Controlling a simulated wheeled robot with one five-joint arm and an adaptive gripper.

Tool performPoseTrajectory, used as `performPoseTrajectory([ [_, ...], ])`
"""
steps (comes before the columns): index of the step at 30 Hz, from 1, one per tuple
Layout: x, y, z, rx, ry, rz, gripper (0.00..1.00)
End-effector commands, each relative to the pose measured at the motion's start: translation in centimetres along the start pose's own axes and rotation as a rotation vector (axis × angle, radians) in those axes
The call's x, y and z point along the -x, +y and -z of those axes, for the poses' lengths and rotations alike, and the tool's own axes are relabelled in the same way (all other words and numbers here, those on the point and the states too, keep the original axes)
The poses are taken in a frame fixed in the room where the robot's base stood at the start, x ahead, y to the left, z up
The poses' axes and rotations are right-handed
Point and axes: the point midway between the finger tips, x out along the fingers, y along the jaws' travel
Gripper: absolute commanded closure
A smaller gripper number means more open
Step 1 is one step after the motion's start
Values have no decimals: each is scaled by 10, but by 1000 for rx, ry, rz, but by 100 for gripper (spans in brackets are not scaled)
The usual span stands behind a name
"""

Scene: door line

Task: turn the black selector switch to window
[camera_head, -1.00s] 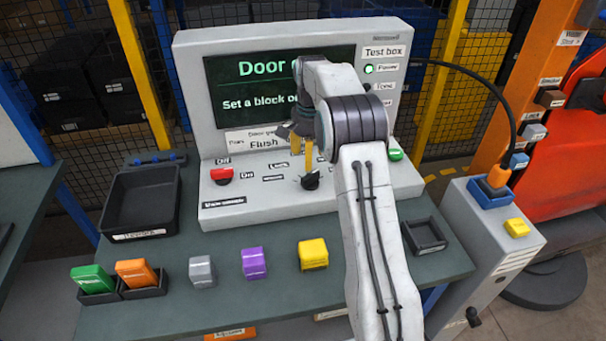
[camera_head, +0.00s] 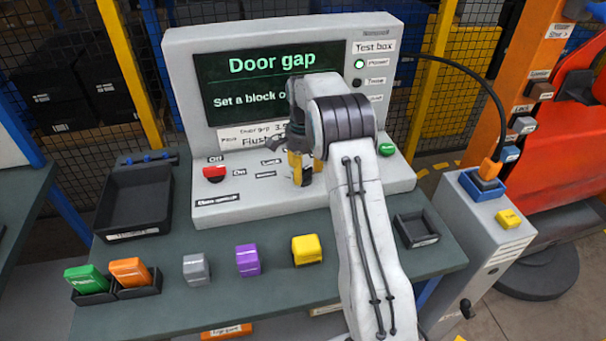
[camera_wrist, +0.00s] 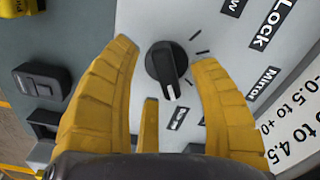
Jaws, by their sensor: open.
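The black selector switch (camera_wrist: 165,63) sits on the pale panel in the wrist view. Its white pointer mark faces the bottom of that picture, roughly toward a small black label (camera_wrist: 178,118) I cannot read surely. The labels Lock (camera_wrist: 270,24) and Mirror (camera_wrist: 262,84) lie to the right. In the head view my gripper (camera_head: 300,168) is over the panel and hides the switch.
A red switch (camera_head: 214,173) is left on the panel and a green button (camera_head: 386,149) right. The screen (camera_head: 265,85) reads "Door gap". Gray (camera_head: 197,270), purple (camera_head: 248,260) and yellow blocks (camera_head: 307,249) stand in front. A black tray (camera_head: 136,200) is left.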

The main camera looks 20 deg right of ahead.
Motion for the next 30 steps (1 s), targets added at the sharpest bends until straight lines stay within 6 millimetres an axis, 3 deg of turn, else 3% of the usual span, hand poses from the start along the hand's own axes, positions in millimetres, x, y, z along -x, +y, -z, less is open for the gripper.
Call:
performPoseTrajectory([
  [7,-17,0,0,1,0,0,44],
  [18,-19,0,0,1,0,0,43],
  [30,-19,0,0,1,0,1,78],
])
